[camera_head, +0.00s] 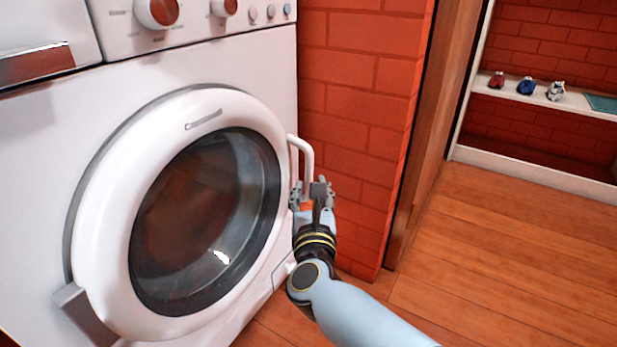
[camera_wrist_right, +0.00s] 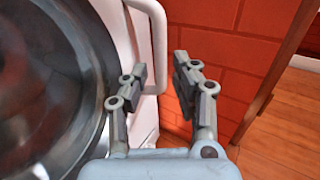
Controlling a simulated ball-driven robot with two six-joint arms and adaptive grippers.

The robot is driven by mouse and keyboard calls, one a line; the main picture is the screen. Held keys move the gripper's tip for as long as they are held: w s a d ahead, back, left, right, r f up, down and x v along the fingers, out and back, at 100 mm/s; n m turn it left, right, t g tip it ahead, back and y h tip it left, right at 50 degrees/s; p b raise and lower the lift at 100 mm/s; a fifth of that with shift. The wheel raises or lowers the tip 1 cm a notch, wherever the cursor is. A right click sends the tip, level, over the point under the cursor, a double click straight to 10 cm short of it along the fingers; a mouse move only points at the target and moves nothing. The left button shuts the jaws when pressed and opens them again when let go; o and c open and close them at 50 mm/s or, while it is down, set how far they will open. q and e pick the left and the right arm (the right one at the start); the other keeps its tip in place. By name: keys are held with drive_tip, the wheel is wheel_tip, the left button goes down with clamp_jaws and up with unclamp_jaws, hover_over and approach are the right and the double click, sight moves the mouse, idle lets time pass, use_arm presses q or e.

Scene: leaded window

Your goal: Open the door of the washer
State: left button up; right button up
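The washer (camera_head: 35,140) fills the left of the head view. Its round door (camera_head: 98,240) has a white ring and dark glass and looks shut, flush with the front. A white bar handle (camera_head: 308,152) sticks out at the door's right edge. My right gripper (camera_head: 308,188) is at the handle's lower part. In the right wrist view the gripper (camera_wrist_right: 160,68) is open, and the handle (camera_wrist_right: 158,30) runs down between the fingers, closer to the left one. A gap shows to the right finger. Contact cannot be told. My left gripper is not in view.
A red brick wall (camera_head: 350,110) stands close to the right of the washer and gripper. Beyond it is a wooden door frame (camera_head: 432,130). A white shelf (camera_head: 575,99) with small items is at the far right. The wooden floor (camera_head: 500,260) there is clear.

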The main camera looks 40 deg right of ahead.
sight(310, 174)
drive_tip(key=b+x, duration=0.1)
drive_tip(key=x, duration=0.5)
drive_tip(key=shift+w+d+f, duration=0.15)
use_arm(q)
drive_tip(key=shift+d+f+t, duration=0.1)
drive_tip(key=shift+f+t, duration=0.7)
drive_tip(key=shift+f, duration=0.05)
use_arm(e)
drive_tip(key=shift+w+d, duration=0.35)
drive_tip(key=shift+w, duration=0.2)
clamp_jaws()
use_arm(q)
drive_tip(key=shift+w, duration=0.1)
use_arm(e)
drive_tip(key=shift+s, duration=0.1)
